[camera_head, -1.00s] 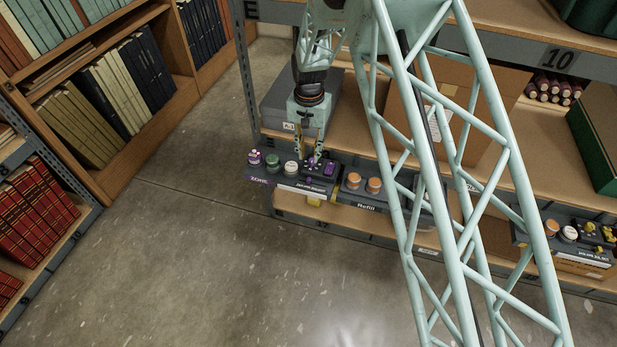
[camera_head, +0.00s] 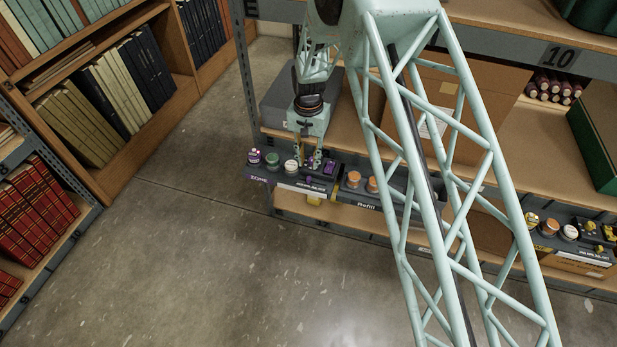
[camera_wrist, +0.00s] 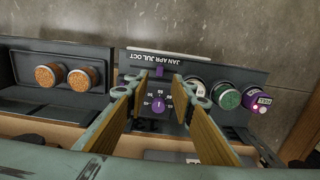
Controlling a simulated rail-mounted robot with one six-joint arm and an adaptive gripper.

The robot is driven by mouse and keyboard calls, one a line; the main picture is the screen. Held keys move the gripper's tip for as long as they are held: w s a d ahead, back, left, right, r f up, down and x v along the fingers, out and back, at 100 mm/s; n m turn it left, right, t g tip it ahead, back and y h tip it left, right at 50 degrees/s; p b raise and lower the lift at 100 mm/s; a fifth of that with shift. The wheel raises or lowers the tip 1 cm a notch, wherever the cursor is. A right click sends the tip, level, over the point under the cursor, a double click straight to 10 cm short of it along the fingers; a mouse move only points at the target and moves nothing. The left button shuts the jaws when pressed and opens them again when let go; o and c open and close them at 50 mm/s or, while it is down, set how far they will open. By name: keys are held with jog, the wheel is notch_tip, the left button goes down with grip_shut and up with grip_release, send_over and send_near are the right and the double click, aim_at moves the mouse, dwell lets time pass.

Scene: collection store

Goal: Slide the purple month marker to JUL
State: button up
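My gripper (camera_wrist: 160,97) is open and empty, its two wooden-faced fingers apart over a dark panel (camera_head: 290,178). A purple knob (camera_wrist: 158,105) with a numbered dial lies between the fingers. In the head view the gripper (camera_head: 308,160) covers part of the panel.
A tray with orange-topped jars (camera_wrist: 82,77) is on the other side. A grey box (camera_head: 285,108) stands behind on the shelf. The floor in front is clear.

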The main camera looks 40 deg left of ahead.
aim_at(308, 178)
notch_tip(308, 178, down, 10)
jog(key=shift+r+b, duration=0.1)
jog(key=shift+b, duration=0.35)
dwell(0.3)
grip_shut()
